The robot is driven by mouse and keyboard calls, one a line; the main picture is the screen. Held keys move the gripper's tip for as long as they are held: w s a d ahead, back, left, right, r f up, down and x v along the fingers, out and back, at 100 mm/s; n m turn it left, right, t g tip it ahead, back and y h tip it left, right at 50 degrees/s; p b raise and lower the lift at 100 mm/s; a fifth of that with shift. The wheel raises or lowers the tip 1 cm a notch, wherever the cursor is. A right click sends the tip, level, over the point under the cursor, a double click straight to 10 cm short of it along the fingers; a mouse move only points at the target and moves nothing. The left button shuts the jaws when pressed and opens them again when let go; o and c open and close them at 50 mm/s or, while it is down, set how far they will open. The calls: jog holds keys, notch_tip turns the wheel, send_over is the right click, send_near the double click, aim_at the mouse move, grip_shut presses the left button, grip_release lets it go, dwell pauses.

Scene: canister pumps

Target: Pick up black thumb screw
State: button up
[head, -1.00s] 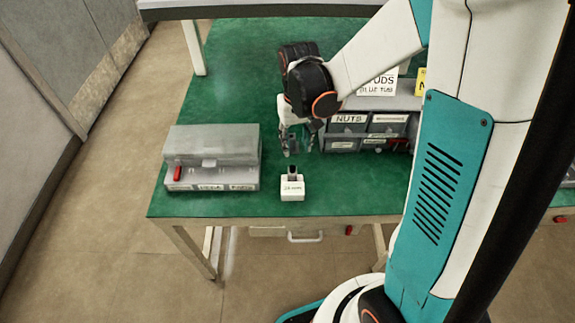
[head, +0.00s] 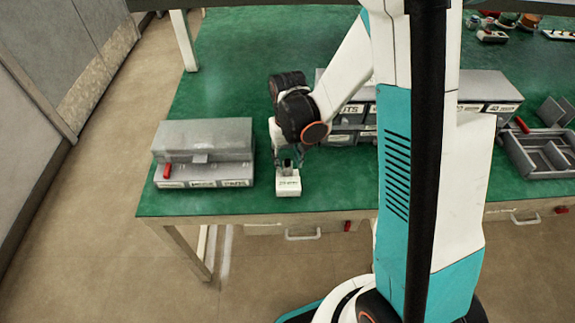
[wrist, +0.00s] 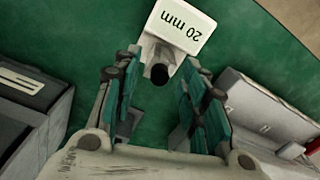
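The black thumb screw (wrist: 159,75) shows as a round dark end on a grey holder, at the white block labelled "20 mm" (wrist: 180,30). In the head view the white block (head: 288,187) stands near the table's front edge, and my gripper (head: 288,160) is right above it. In the wrist view my gripper (wrist: 162,62) is open. Its two teal-padded fingers are on either side of the screw, with a gap showing on both sides. In the head view the screw is hard to make out among the fingers.
A grey case with a red latch (head: 203,152) stands close on the left. Grey labelled bins (head: 345,137) stand behind on the right, partly hidden by my arm. A grey divided tray (head: 540,155) lies far right. Green tabletop is clear behind the case.

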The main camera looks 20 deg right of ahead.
grip_shut()
jog(key=shift+r, duration=0.1)
